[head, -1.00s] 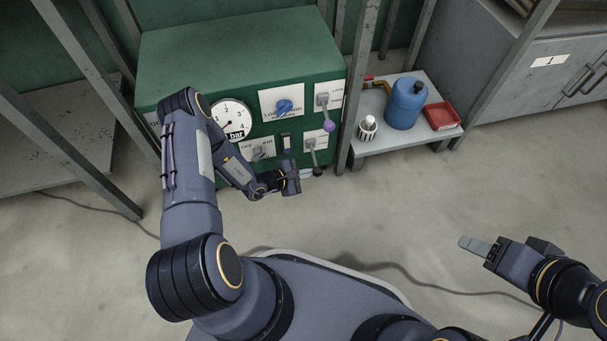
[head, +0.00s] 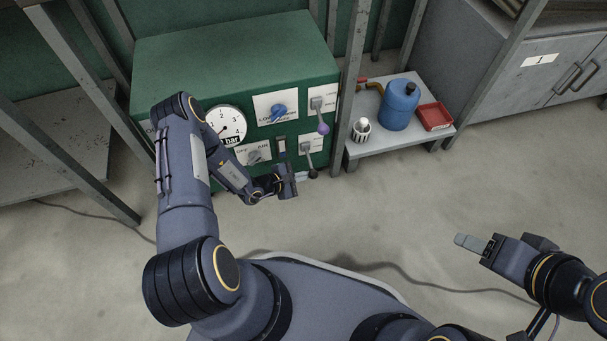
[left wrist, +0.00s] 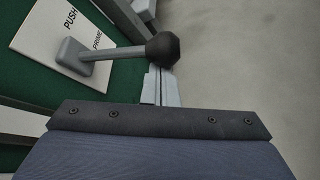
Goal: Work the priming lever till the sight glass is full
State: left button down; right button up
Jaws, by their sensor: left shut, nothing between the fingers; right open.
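The priming lever stands out from a white plate marked PUSH and PRIME on the green cabinet. Its black knob (head: 313,174) hangs low in the head view and shows large in the left wrist view (left wrist: 162,48). My left gripper (head: 287,181) is shut and empty. Its fingertips (left wrist: 160,88) lie close beside the knob; I cannot tell whether they touch it. A small narrow window, apparently the sight glass (head: 281,145), sits left of the lever plate; its level is too small to read. My right gripper (head: 468,242) is open, out over the floor at the right.
The cabinet (head: 230,48) also carries a dial gauge (head: 225,123), a blue knob (head: 279,110), a grey AIR knob (head: 255,157) and a purple-ended lever (head: 323,128). A rack post stands right of it. A shelf holds a blue canister (head: 400,105) and red tray (head: 435,116).

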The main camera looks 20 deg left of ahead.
aim_at(311, 171)
pick_arm(q)
jog(key=shift+n+g+h, duration=0.4)
jog(key=shift+n+g, duration=0.4)
jog(key=r+p, duration=0.3)
jog(key=r, duration=0.1)
jog(key=shift+s+d, duration=0.3)
jog(key=shift+r+p, duration=0.95)
jog(key=shift+r, duration=0.05)
jog(key=shift+w, duration=0.1)
